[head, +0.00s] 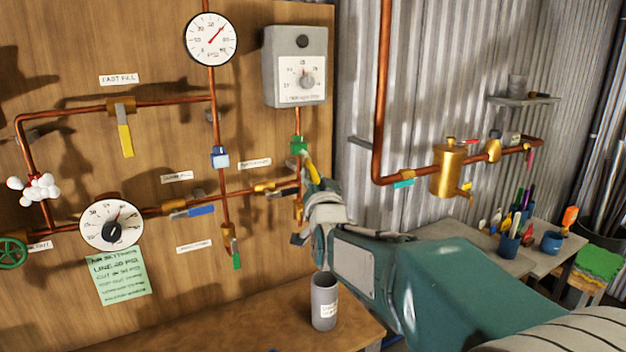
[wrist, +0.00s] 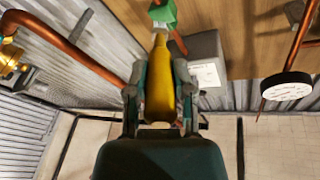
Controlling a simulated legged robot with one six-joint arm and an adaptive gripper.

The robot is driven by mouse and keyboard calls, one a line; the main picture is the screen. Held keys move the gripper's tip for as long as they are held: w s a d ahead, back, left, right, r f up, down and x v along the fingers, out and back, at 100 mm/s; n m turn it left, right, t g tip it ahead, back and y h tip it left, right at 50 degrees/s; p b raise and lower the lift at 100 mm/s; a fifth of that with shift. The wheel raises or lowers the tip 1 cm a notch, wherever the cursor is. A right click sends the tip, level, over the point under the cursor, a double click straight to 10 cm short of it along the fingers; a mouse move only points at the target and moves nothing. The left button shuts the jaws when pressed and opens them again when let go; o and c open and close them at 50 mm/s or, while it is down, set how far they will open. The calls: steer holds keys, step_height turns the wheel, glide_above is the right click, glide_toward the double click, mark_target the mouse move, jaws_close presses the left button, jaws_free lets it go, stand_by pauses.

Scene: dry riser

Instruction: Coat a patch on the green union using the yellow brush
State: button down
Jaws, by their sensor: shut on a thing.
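The green union (head: 298,145) sits on the vertical copper pipe just below the grey control box. My gripper (head: 312,185) is in front of that pipe, shut on the yellow brush (head: 312,167), whose far end points up at the union. In the wrist view the yellow brush (wrist: 160,85) lies between the two fingers of my gripper (wrist: 160,100). A pale tip shows at its far end, at or very near the green union (wrist: 163,14). I cannot tell whether the tip touches it or whether any coating is on the union.
The grey control box (head: 295,66) is above the union. A blue-handled valve (head: 190,211) and round gauges, one at lower left (head: 112,224), are on the board. A grey cup (head: 324,301) stands on the bench below my arm. Copper pipe (head: 382,90) runs at right.

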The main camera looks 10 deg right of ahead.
steer(key=shift+w+a, duration=0.2)
steer(key=shift+w, duration=0.55)
steer(key=shift+d, duration=0.15)
steer(key=shift+d, duration=0.35)
steer(key=shift+w, duration=0.15)
steer(key=shift+s+a, duration=0.3)
steer(key=shift+a, duration=0.65)
stand_by(1.7)
steer(key=shift+s, duration=0.15)
steer(key=shift+s+d, duration=0.3)
steer(key=shift+s, duration=0.6)
steer(key=shift+s+d, duration=0.35)
steer(key=shift+s, duration=0.6)
steer(key=shift+s+d, duration=0.3)
steer(key=shift+s, duration=0.6)
